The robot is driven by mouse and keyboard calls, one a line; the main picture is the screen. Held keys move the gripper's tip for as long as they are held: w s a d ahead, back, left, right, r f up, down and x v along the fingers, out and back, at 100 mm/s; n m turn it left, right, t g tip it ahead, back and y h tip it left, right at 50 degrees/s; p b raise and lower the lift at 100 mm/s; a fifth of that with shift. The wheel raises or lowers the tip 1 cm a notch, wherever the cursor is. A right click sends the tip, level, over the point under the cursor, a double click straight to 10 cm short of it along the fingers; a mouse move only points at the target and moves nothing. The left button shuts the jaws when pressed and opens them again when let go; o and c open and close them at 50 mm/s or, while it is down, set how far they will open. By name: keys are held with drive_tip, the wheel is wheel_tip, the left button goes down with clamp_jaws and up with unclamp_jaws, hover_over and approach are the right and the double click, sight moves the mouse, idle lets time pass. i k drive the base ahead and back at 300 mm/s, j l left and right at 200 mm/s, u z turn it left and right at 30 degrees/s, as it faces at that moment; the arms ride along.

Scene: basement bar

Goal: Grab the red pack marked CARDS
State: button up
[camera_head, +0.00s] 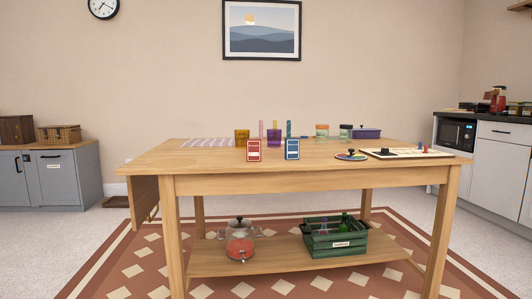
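A red pack (254,150) with a pale label stands upright on the wooden table (215,178), near the front edge and left of the middle. The writing on its label is too small to read. A blue pack (292,149) of like shape and size stands upright a little to its right, with a gap between them. My gripper is not in view.
Behind the packs stand an amber container (242,138), a purple one (273,136) and jars (322,131). A board (405,153) lies right. The lower shelf holds a green crate (335,246) and a glass pot (239,228). The table's front left is clear.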

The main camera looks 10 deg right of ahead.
sight(254, 146)
drive_tip(key=i+l+u, duration=0.7)
drive_tip(key=i, duration=0.2)
drive_tip(key=j, duration=0.1)
